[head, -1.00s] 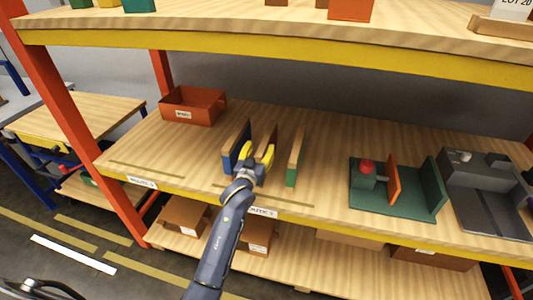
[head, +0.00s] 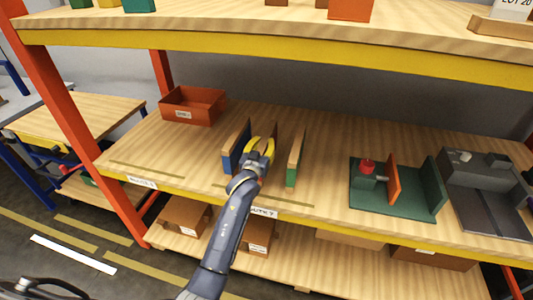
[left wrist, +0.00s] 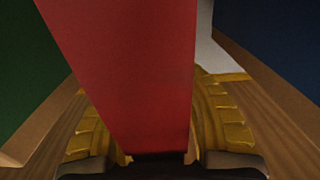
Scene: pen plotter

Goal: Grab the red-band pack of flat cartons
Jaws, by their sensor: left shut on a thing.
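The red-band pack (left wrist: 130,60) fills the middle of the left wrist view, its red face running down between my yellow fingers. In the head view it is mostly hidden behind my left gripper (head: 261,148), which is shut on it. I cannot tell whether it is clear of the shelf. A blue-band pack (head: 236,148) stands upright on the left of the gripper in the head view, and a green-band pack (head: 294,162) on the right. In the left wrist view green (left wrist: 28,70) is at left and dark blue (left wrist: 275,40) at right. My right gripper is out of view.
An orange bin (head: 193,106) stands at the back left of the shelf (head: 330,150). A green fixture with a red knob (head: 367,167) and a grey machine (head: 485,195) stand to the right. The upper shelf's yellow beam (head: 300,52) runs overhead.

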